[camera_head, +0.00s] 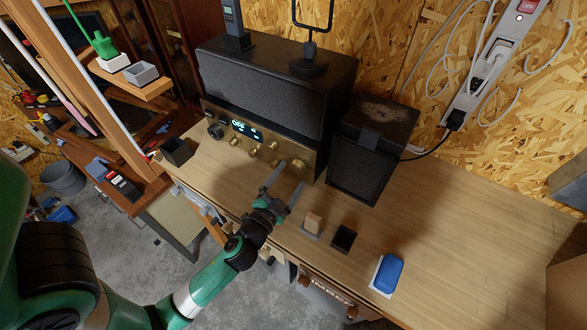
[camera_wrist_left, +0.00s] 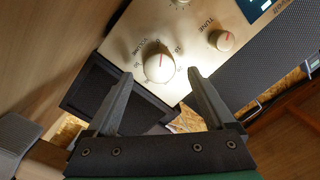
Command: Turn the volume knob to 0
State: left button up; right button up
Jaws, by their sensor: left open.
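The volume knob (camera_wrist_left: 159,66) is a round cream knob with a red pointer line, on the radio's brass-coloured panel (camera_wrist_left: 125,41). The word VOLUME and small scale marks are printed around it; I cannot read which mark the pointer is at. In the head view the knob (camera_head: 298,168) is at the right end of the radio front. My left gripper (camera_head: 289,176) is open and empty, its fingers pointing at the knob. In the left wrist view the fingertips of the left gripper (camera_wrist_left: 161,76) lie to either side of the knob; contact is not visible. My right gripper is not in view.
The TUNE knob (camera_wrist_left: 222,40) sits beside the volume knob. A black speaker (camera_head: 362,175) stands right of the radio (camera_head: 270,90). Small blocks, a black square (camera_head: 343,239) and a blue item (camera_head: 389,273) lie near the bench front.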

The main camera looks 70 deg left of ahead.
pick_arm(q)
jog(key=shift+x, duration=1.25)
jog(key=c, duration=1.3)
jog(key=shift+f+n, duration=0.15)
jog(key=shift+n, duration=0.15)
jog(key=shift+c, duration=0.3)
jog(key=shift+n+b, duration=0.45)
jog(key=shift+n, duration=0.15)
jog(key=o, duration=1.4)
jog(key=shift+c, duration=0.2)
jog(key=b+v, duration=0.3)
jog(key=v, duration=0.8)
jog(key=shift+s+d, duration=0.1)
jog(key=shift+s+d+r, duration=0.1)
jog(key=shift+s+r, duration=0.1)
jog(key=shift+s, duration=0.05)
